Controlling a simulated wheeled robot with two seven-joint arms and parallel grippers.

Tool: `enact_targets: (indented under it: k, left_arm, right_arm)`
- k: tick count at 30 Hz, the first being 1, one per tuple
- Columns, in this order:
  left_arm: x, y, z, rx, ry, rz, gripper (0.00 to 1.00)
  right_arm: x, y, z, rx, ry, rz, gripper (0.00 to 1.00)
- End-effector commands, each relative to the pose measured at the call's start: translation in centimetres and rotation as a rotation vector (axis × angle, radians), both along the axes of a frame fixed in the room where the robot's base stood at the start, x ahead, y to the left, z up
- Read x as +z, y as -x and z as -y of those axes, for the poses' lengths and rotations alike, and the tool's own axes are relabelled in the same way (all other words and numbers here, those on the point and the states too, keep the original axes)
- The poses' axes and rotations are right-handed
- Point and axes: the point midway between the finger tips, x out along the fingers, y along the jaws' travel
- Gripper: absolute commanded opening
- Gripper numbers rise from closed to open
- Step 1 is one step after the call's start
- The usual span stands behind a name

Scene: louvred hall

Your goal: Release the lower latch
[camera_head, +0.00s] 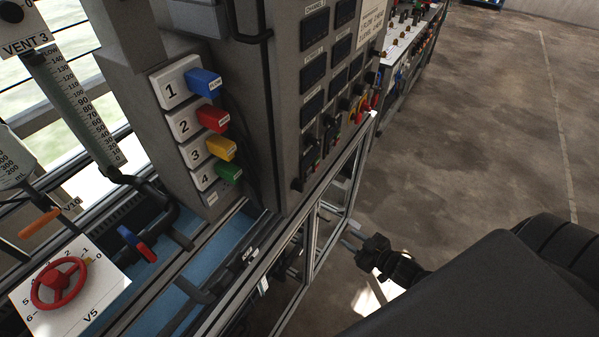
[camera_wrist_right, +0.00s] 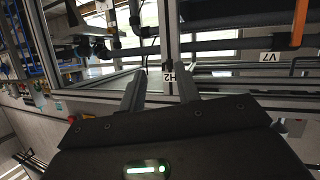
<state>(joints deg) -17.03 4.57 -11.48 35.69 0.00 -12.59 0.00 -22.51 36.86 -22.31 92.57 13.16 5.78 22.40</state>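My right gripper (camera_head: 350,236) hangs beside the open metal frame under the bench edge in the head view. In the right wrist view its two fingers (camera_wrist_right: 162,77) stand apart with a gap between them, and nothing is held. No latch can be clearly made out in the head view. My left gripper is not in view.
A cabinet carries numbered blue, red, yellow and green levers (camera_head: 217,118). A red handwheel (camera_head: 58,283) marked V5 is at lower left. The metal frame (camera_head: 318,240) borders the gripper closely. Open floor (camera_head: 480,120) lies to the right. An orange handle (camera_wrist_right: 299,22) shows at upper right.

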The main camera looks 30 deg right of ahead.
Motion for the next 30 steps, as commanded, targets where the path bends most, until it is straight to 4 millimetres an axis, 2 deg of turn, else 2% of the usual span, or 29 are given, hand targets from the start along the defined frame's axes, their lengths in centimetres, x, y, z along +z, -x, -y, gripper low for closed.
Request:
enact_targets:
  k: [1, 3, 6, 9, 12, 15, 18, 25, 30]
  left_arm:
    - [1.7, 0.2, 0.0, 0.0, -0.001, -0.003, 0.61]
    - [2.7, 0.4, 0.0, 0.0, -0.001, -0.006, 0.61]
    - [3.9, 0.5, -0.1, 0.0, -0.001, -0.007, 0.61]
    - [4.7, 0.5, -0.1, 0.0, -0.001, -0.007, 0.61]
    - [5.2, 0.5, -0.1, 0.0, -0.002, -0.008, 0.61]
    - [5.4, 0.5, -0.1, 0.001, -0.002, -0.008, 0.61]
    - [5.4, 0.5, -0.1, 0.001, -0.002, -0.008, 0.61]
    - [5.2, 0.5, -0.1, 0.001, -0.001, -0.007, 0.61]
    - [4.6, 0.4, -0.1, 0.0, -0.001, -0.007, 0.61]
  right_arm:
    - [4.6, -0.5, -0.9, 0.042, -0.03, 0.053, 0.33]
    - [9.1, -0.9, -2.3, 0.091, -0.078, 0.115, 0.33]
    - [14.6, -0.9, -4.2, 0.157, -0.144, 0.183, 0.33]
    - [18.7, -0.5, -5.6, 0.209, -0.197, 0.231, 0.33]
    - [21.5, -0.1, -6.6, 0.245, -0.237, 0.259, 0.33]
    - [23.0, 0.1, -7.2, 0.266, -0.261, 0.277, 0.33]
    - [23.6, 0.2, -7.4, 0.275, -0.27, 0.283, 0.33]
    - [23.4, -0.2, -7.6, 0.275, -0.271, 0.285, 0.33]
    - [23.4, -1.7, -8.5, 0.274, -0.272, 0.287, 0.33]
